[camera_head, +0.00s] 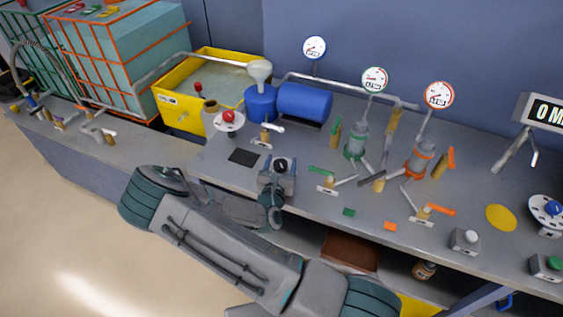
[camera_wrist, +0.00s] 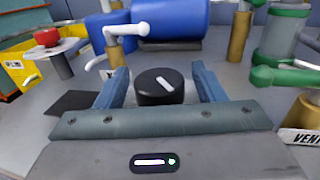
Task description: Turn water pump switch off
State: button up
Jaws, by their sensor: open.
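A round black knob (camera_wrist: 158,88) with a white pointer line stands between the two fingers of my gripper (camera_wrist: 160,72) in the wrist view. The pointer is slanted. My gripper is open, with a finger on each side of the knob and visible gaps between. In the head view my gripper (camera_head: 277,182) is at the front of the bench, around the same black knob (camera_head: 281,164). The knob's base is mostly hidden by the gripper. I cannot read any label on it.
A white-handled valve (camera_wrist: 125,32) and a blue tank (camera_wrist: 170,18) stand just behind the knob. A green-handled valve (camera_wrist: 285,75) is close on the right. A red knob on a pale disc (camera_wrist: 47,38) is at left. A dark square (camera_head: 243,157) lies on the bench (camera_head: 215,160).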

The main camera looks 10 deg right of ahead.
jog(key=b+v, duration=0.2)
jog(key=v, duration=1.1)
jog(key=shift+b, duration=0.35)
